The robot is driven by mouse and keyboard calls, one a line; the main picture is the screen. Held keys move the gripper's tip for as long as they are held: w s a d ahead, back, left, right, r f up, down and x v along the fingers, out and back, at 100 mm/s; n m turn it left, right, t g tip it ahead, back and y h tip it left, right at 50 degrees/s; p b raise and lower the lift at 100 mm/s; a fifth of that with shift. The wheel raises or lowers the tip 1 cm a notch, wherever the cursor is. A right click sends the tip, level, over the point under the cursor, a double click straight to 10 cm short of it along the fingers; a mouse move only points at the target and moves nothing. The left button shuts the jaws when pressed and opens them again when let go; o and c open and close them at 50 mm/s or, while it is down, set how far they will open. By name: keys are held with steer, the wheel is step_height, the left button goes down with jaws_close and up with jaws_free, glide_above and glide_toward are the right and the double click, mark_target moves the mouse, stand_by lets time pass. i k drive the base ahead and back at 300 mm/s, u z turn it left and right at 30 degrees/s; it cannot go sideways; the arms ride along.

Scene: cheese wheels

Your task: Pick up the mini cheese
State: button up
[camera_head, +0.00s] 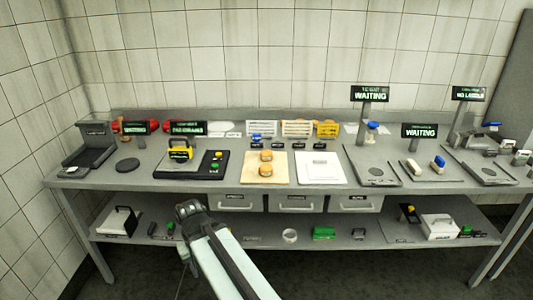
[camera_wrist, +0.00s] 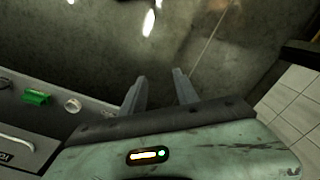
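Two small round orange cheeses sit on a square wooden board (camera_head: 248,176) at the middle of the bench. The far mini cheese (camera_head: 266,156) and the near mini cheese (camera_head: 267,169) are close together. In the head view my gripper (camera_head: 188,210) is in front of the bench's front edge, left of the board and lower than it. In the wrist view my gripper (camera_wrist: 160,88) has its two fingers apart with nothing between them, over the dark floor. The cheeses are not in the wrist view.
The bench (camera_head: 335,185) carries a black device (camera_head: 190,164) left of the board and a white board (camera_head: 321,168) right of it. Signs on posts stand behind. Drawers (camera_head: 295,202) and a lower shelf (camera_head: 270,236) with a green block (camera_head: 323,233) are below.

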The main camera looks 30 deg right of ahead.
mark_target(265, 155)
steer(key=i, duration=0.85)
steer(key=u, duration=0.05)
